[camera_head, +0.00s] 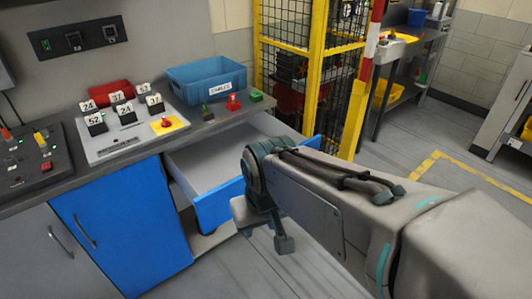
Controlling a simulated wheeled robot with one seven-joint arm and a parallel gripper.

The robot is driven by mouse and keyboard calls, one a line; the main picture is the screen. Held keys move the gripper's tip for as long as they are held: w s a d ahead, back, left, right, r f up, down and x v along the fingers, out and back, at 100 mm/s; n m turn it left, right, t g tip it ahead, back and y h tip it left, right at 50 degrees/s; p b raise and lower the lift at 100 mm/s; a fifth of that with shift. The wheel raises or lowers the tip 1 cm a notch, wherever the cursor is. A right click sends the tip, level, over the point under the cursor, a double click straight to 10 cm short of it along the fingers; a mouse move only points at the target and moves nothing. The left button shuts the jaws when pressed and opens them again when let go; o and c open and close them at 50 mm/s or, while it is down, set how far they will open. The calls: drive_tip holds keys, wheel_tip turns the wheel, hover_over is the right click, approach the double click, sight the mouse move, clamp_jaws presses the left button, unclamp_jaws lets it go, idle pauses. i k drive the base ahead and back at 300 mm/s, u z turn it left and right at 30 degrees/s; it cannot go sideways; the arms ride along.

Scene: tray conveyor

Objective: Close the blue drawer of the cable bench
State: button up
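The blue drawer (215,207) of the cable bench (25,202) is pulled out, and its pale grey inside (205,166) looks empty. Its blue front faces the lower right; my arm hides the middle of that front. My gripper (266,238) is just outside the drawer front, low and pointing down. Its two dark fingertips look apart with nothing between them. I cannot tell whether it touches the drawer front.
A blue bin (207,82), small coloured blocks and a numbered panel (125,137) stand on the bench. A blue cabinet door (125,230) is left of the drawer. A yellow-framed cage (318,60) stands behind. Grey floor at right is mostly clear.

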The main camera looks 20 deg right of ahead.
sight(206, 167)
drive_tip(key=z, duration=0.5)
drive_tip(key=i, duration=0.9)
drive_tip(key=z, duration=0.2)
